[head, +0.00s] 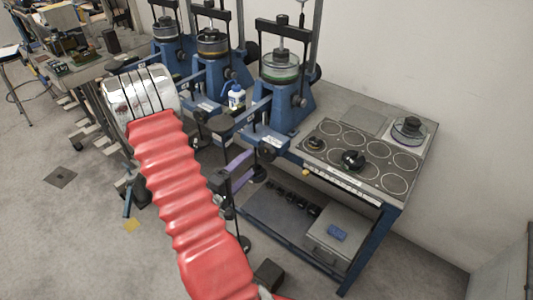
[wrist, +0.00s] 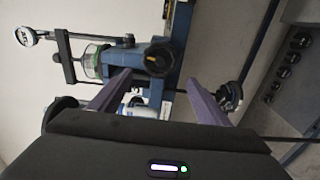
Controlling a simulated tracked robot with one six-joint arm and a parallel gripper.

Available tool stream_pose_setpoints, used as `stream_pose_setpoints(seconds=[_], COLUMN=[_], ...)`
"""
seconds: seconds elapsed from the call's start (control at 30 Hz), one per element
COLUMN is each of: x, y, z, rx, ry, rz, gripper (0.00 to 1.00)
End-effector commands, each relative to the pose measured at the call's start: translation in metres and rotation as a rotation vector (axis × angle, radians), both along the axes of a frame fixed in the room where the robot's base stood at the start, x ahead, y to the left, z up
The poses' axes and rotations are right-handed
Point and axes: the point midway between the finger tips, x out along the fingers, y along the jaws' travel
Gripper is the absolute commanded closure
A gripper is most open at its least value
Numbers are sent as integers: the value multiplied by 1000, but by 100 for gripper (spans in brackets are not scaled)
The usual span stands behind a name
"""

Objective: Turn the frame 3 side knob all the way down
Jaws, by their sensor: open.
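A round black knob (wrist: 158,57) with a yellow mark shows in the wrist view on the blue frame that carries a green-ringed cell (wrist: 94,60). The same frame (head: 285,100) is the nearest of the three blue frames in the head view. I cannot read a frame number. My gripper (wrist: 160,78) is open, its two purple fingers apart and empty. The knob appears just beyond the gap between the fingertips, with no contact visible. In the head view my gripper (head: 250,164) is in front of and below the frame, left of the bench.
A white and blue bottle (head: 237,97) stands left of the nearest frame. The bench top (head: 390,155) holds a marked panel with black objects. A grey box (head: 336,240) sits on the lower shelf. A hanging black disc (wrist: 230,96) is close to the right finger.

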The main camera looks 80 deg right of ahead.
Motion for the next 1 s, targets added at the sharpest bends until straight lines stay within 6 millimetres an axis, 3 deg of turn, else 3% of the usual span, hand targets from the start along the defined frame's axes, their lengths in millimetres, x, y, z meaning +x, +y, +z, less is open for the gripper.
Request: stream_pose_setpoints(seconds=[0.43, 1.0], x=[-9, -10], y=[11, 9], z=[1, 0], rx=[-211, -235], ry=[-507, -563], rz=[-34, -35], gripper=[30, 30])
